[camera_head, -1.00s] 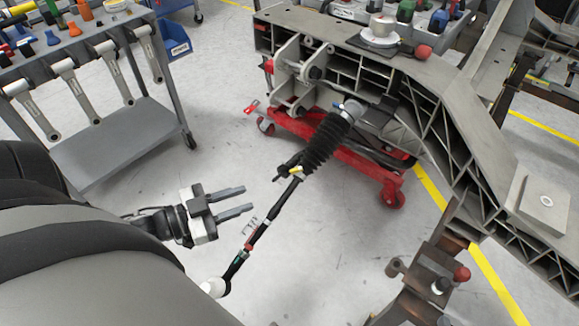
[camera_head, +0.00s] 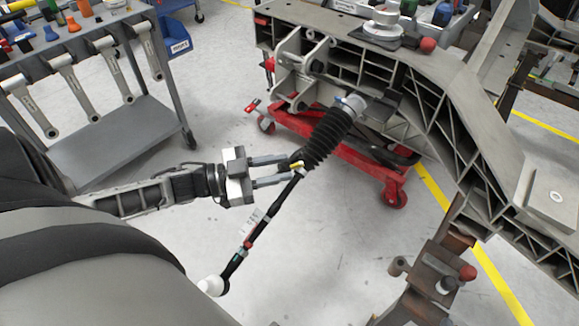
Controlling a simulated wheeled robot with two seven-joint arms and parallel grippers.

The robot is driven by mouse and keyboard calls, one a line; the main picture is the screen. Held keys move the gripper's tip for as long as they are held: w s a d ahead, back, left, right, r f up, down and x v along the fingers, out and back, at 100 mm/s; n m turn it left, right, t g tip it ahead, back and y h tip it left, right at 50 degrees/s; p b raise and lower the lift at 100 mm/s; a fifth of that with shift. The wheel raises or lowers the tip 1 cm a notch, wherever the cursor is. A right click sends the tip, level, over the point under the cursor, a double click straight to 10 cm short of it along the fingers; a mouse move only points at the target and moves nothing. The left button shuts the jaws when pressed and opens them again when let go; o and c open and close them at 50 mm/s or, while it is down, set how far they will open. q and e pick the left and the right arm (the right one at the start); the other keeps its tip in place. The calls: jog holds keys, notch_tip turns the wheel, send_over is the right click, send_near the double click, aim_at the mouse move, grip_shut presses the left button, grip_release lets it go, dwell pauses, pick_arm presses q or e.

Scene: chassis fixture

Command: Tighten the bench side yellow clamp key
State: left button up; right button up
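A steering rod with a black ribbed boot (camera_head: 325,138) slants from the grey chassis down to a white ball end (camera_head: 211,285). A small yellow clamp key (camera_head: 297,167) sits at the boot's narrow lower end, where the thin black rod (camera_head: 268,219) begins. My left gripper (camera_head: 290,168) comes in from the left, its two grey fingers apart. The fingertips are at the lower end of the boot, close to the yellow key. Whether they touch it I cannot tell. My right gripper is not in view.
The grey chassis frame (camera_head: 455,88) fills the right side, with a red wheeled jack (camera_head: 345,155) under it. A grey tool cart (camera_head: 110,150) stands at the upper left. A rusty fixture post (camera_head: 425,285) is at the lower right. The floor below the rod is clear.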

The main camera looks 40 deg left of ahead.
aim_at(297, 165)
pick_arm(q)
jog(key=x, duration=0.2)
jog(key=shift+w+d, duration=0.3)
